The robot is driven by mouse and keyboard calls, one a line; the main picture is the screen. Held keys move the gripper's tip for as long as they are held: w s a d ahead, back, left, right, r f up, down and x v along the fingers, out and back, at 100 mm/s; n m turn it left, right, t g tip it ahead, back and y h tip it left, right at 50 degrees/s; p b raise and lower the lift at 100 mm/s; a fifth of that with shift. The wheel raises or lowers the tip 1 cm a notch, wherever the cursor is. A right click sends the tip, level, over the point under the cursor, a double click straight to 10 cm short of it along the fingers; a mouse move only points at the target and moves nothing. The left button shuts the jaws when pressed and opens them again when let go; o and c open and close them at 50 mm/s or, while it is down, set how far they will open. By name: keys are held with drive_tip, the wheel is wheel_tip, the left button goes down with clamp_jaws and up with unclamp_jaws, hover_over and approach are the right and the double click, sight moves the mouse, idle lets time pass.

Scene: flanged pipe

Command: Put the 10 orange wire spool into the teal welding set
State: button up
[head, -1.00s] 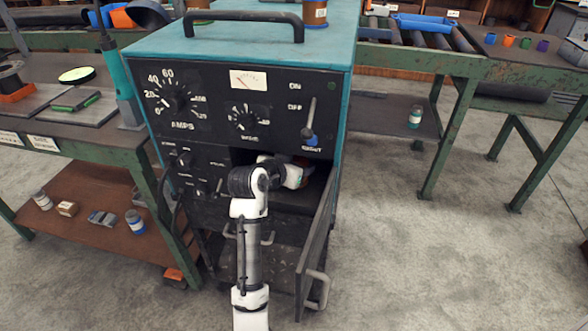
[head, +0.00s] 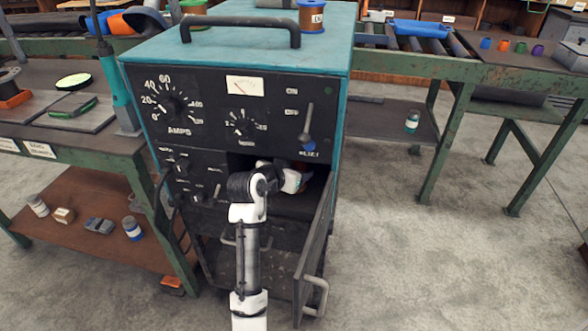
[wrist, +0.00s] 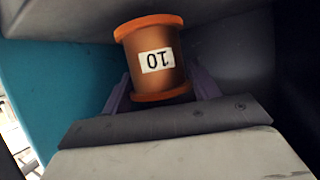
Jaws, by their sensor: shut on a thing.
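The teal welding set (head: 338,40) stands in the middle of the head view, with a dark front panel and an open compartment (head: 300,203) below the dials. Its door (head: 318,245) hangs open to the right. My arm reaches into this compartment. My gripper (wrist: 162,92) is shut on the orange wire spool (wrist: 155,60), whose label "10" appears upside down in the wrist view. The spool is between the two purple-grey fingers. In the head view my gripper's tip and the spool are mostly hidden inside the compartment. I cannot tell whether the spool touches the compartment floor.
Another spool with blue rims (head: 312,17) and a green-rimmed spool (head: 194,10) stand on top of the set, near its handle (head: 240,17). A green-framed bench (head: 70,140) is close on the left. A roller table (head: 480,75) is at right. Floor at the right front is clear.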

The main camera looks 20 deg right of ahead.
drive_tip(key=shift+f+b, duration=0.45)
drive_tip(key=shift+f, duration=0.25)
drive_tip(key=o, duration=1.2)
drive_tip(key=shift+f, duration=0.15)
drive_tip(key=s+f+v, duration=0.1)
drive_tip(key=v, duration=0.6)
drive_tip(key=s+f+p+v, duration=0.1)
drive_tip(key=v, duration=0.7)
drive_tip(key=s+f+p+v, duration=0.1)
drive_tip(key=v, duration=0.7)
drive_tip(key=shift+s+d+f, duration=0.2)
drive_tip(key=shift+d, duration=0.15)
drive_tip(key=s+p, duration=0.1)
drive_tip(key=p, duration=0.2)
drive_tip(key=shift+a+p, duration=0.3)
